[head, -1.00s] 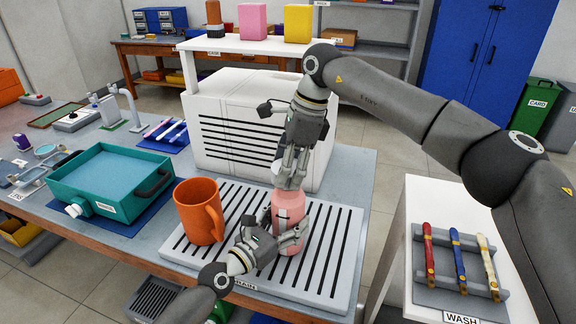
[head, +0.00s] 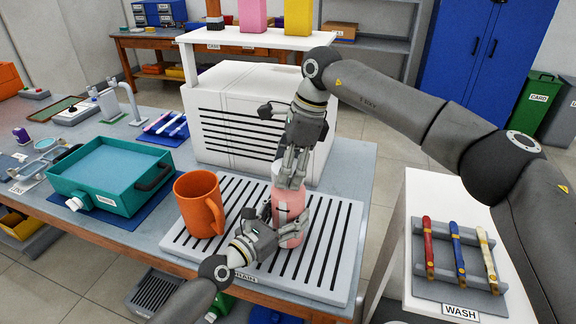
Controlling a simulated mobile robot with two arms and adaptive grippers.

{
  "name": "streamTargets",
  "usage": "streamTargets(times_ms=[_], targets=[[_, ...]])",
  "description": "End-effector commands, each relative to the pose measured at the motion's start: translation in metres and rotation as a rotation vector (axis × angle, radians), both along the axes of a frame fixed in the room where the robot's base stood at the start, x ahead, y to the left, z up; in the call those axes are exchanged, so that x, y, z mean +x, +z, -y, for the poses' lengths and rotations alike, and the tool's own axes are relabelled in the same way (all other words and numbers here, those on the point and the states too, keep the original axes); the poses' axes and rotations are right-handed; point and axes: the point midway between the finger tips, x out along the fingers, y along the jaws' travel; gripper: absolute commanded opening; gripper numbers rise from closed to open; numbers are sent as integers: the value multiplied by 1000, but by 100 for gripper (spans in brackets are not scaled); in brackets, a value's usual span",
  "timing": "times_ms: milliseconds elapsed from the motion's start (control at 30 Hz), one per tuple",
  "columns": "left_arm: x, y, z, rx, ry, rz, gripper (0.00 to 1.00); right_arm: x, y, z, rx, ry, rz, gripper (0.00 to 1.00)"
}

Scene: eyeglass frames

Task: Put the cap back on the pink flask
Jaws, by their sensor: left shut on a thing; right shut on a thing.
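The pink flask (head: 292,203) stands upright on the white slatted drain rack, in the middle of the head view. My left gripper (head: 287,230) comes in low from the front and is shut around the flask's body. My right gripper (head: 291,176) reaches down from above and is shut at the flask's top. A small pale part, which looks like the cap (head: 276,168), shows beside its fingers. The fingers hide most of it and the flask's mouth. I cannot tell whether the cap touches the neck or how it is seated.
An orange mug (head: 199,204) stands on the drain rack (head: 340,245) just left of the flask. A white vented box (head: 215,115) is close behind. A teal basin (head: 105,178) is at the left. A white stand with a brush rack (head: 455,262) is at the right.

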Motion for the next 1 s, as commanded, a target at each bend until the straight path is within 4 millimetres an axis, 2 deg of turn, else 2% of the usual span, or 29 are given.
streamTargets(times_ms=[367, 400, 567, 1000], targets=[[0, 0, 0, -1, 0, -1, 22, 0, -8, 0, 0, 0, -1, 41], [0, 0, 0, 0, 0, -1, 0, 0, -8, 0, -1, 0, 0, 41], [0, 0, 0, 1, 0, -1, 0, 0, -8, 1, -4, -54, 1, 41], [0, -1, 0, 1, 0, 0, 0, 0, -7, 0, -5, -635, 3, 41]])
